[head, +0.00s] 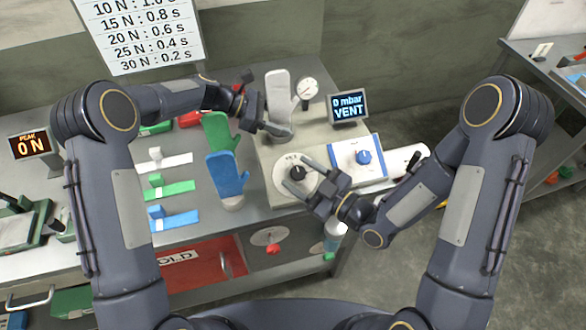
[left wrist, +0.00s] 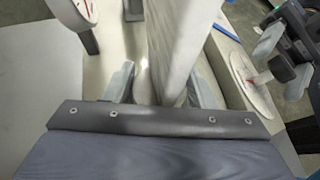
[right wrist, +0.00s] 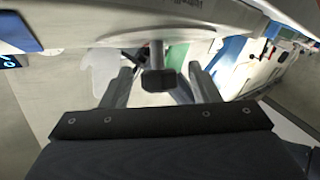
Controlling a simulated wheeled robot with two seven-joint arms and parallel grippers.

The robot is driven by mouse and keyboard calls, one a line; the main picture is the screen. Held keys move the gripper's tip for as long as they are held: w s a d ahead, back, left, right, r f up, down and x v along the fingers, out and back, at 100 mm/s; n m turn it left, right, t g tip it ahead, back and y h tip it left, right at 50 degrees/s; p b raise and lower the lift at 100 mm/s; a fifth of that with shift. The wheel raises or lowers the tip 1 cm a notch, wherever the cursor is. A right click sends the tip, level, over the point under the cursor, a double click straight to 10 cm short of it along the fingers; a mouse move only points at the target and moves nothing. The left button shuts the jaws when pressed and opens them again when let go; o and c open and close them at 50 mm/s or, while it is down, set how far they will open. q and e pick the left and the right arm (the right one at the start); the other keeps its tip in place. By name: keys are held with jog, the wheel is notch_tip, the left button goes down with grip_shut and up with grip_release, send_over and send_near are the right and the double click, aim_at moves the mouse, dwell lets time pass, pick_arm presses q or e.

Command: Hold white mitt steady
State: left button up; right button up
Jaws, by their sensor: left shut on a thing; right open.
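The white mitt (head: 279,88) stands upright on the grey test box, thumb to the right. My left gripper (head: 277,130) is shut on its lower part, at the cuff. In the left wrist view the white mitt (left wrist: 180,40) rises between the two fingers. My right gripper (head: 299,174) is open, its fingers on either side of the black knob (head: 297,173) on a round white dial. In the right wrist view the dark knob (right wrist: 158,80) shows between the open fingers (right wrist: 162,88). I cannot tell whether they touch it.
A pressure gauge (head: 307,88) and a display (head: 348,108) reading "0 mbar VENT" stand behind the box. A blue knob (head: 363,157) sits on a panel at right. A green mitt (head: 217,130) and a blue mitt (head: 227,173) stand at left.

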jog(key=shift+x, duration=1.3)
jog(key=c, duration=1)
jog(key=shift+o, duration=0.2)
